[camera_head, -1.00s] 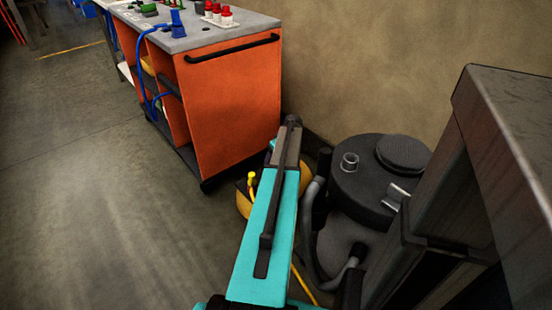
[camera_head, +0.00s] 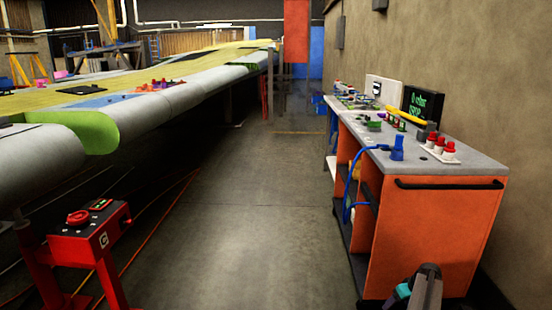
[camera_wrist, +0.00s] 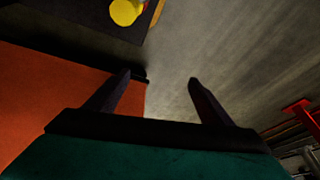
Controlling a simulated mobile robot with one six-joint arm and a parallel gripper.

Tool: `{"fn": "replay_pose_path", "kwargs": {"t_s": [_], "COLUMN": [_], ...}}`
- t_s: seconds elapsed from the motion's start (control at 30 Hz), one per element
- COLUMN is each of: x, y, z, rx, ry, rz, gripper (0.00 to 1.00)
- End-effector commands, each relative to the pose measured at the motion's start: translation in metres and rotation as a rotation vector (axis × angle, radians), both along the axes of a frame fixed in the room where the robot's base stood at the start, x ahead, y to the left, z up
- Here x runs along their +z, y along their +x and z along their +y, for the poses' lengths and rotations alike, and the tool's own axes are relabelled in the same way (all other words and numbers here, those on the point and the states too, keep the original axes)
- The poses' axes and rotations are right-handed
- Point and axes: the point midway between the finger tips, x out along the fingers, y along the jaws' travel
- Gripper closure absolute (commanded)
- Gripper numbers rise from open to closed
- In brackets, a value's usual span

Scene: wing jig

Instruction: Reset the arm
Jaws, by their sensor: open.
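My gripper (camera_wrist: 159,82) is open in the wrist view, its two dark fingers apart with nothing between them. The concrete floor shows between and beyond the fingers. The orange side of the cart (camera_wrist: 50,100) fills the left of that view, close to the left finger; whether they touch cannot be told. In the head view, a dark and teal part of my arm (camera_head: 425,290) shows at the lower right, in front of the orange cart (camera_head: 435,235). The fingers cannot be made out there.
The cart's grey top (camera_head: 470,168) holds red-capped bottles (camera_head: 440,146), a blue piece (camera_head: 397,150) and a screen (camera_head: 424,106). A long wing (camera_head: 180,104) lies on the left. A red stand (camera_head: 88,235) is at the lower left. The aisle floor (camera_head: 260,220) between is clear.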

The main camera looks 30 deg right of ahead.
Motion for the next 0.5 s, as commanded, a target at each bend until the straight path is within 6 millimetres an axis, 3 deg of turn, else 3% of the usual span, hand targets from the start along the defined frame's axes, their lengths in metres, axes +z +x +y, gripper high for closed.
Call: {"fn": "replay_pose_path", "kwargs": {"t_s": [0.03,0.2,0.5], "x": [-0.001,-0.013,-0.034], "y": [0.017,0.060,0.115], "z": [0.019,0.075,0.185], "rx": [0.030,0.119,0.279], "ry": [0.011,0.038,0.086], "rz": [0.006,0.026,0.077], "gripper": [0.25,0.25,0.25]}}
